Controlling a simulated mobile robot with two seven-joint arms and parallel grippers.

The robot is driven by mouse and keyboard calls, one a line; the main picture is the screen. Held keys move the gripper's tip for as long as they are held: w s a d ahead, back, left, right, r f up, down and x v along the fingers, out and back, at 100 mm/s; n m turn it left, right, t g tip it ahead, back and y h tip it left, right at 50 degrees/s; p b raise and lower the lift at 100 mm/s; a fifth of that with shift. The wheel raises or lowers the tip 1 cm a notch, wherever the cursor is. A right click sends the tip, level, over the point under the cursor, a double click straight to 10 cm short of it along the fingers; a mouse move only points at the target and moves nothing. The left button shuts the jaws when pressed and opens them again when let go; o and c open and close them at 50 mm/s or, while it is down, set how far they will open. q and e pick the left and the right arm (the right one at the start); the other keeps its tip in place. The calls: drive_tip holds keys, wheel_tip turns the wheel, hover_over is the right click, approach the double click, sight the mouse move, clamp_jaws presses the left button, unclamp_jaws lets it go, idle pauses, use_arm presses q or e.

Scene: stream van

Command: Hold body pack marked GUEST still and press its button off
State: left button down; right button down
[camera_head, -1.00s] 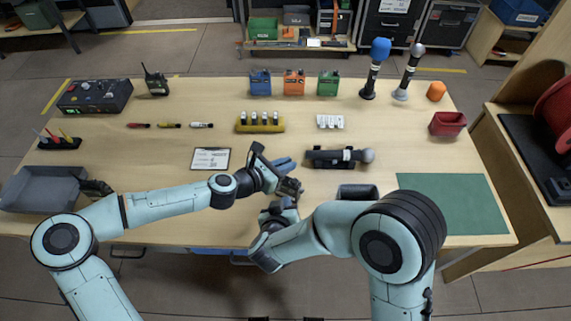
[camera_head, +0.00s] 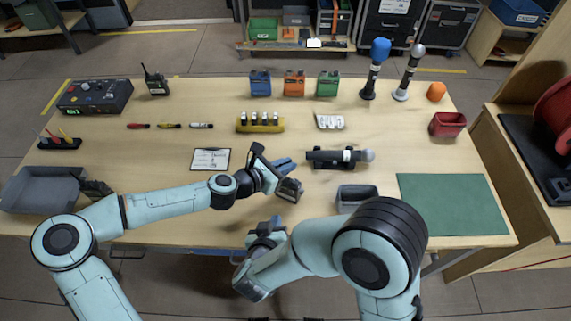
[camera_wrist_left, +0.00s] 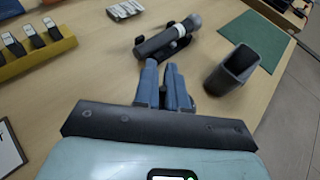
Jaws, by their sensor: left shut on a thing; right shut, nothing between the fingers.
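My left gripper (camera_head: 284,164) is above the middle of the table, its blue fingers close together and shut; they also show in the left wrist view (camera_wrist_left: 165,85). The grip itself is mostly hidden. My right gripper (camera_head: 273,221) is shut and empty, lower in the head view near the table's front edge, apart from the box.
A microphone in a dark cradle (camera_head: 335,158) and an open grey container (camera_head: 357,194) stand to the right. A green mat (camera_head: 455,204) lies beyond. A clipboard (camera_head: 211,159) lies left.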

use_arm(q)
drive_tip(key=c, duration=1.1)
unclamp_jaws()
